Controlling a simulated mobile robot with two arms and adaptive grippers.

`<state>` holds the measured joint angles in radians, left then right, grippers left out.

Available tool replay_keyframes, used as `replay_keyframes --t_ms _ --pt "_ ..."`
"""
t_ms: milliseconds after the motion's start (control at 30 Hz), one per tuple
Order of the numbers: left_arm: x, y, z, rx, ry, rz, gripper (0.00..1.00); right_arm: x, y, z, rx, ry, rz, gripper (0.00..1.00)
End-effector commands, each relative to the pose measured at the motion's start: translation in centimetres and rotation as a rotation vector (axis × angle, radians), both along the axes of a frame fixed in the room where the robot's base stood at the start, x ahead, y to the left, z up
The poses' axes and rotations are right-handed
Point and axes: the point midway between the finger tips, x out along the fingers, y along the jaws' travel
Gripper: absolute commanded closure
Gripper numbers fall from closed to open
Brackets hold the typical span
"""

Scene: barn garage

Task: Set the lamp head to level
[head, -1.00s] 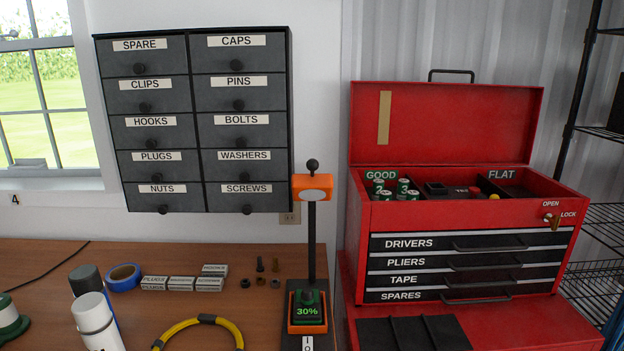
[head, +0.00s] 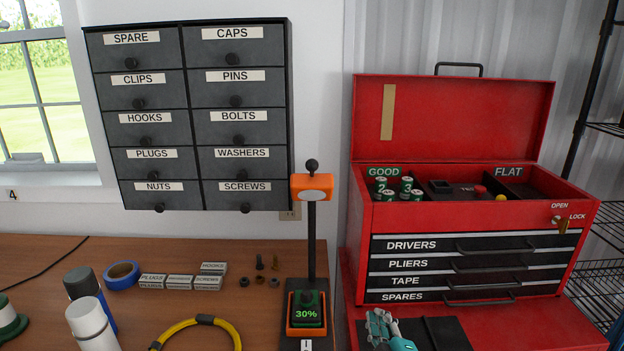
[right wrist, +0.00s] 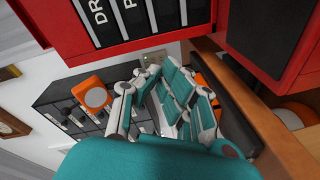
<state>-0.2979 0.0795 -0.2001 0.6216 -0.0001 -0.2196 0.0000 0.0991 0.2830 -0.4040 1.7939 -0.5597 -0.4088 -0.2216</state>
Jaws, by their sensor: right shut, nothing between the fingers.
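The lamp is a black post (head: 312,240) at the table's right edge. Its orange lamp head (head: 299,188) has a pale oval face toward me, with a black ball knob (head: 312,165) above it. I cannot tell the head's exact tilt. A green unit reading 30% (head: 307,311) sits low at the post in an orange frame. My right gripper (head: 382,322) is teal and grey, shut and empty, right of the lamp and below the toolbox drawers. The right wrist view shows its fingers (right wrist: 150,76) together, apart from the lamp head (right wrist: 93,95). My left gripper is not in view.
The open red toolbox (head: 455,215) stands right of the lamp. A labelled drawer cabinet (head: 190,115) hangs behind left.

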Motion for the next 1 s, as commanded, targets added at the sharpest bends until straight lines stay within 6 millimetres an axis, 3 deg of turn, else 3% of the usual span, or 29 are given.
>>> replay_keyframes --t_ms 33,100,200,300,433,567,1000 --pt "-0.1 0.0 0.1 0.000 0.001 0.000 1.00 1.2 1.4 4.6 -0.079 -0.129 0.059 1.00" --pt "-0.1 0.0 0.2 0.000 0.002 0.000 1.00 1.8 3.5 10.1 -0.198 -0.298 0.139 1.00" --pt "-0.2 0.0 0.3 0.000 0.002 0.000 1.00 1.5 6.6 16.5 -0.365 -0.514 0.238 1.00" --pt "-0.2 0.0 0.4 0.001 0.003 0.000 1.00 0.6 8.8 20.2 -0.490 -0.662 0.304 1.00" --pt "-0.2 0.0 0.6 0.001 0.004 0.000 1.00 0.1 10.1 22.0 -0.560 -0.739 0.339 1.00" --pt "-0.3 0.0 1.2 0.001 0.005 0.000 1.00 1.1 10.9 22.8 -0.561 -0.742 0.339 1.00" --pt "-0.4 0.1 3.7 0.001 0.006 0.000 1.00 7.7 15.8 26.4 -0.556 -0.738 0.338 1.00"
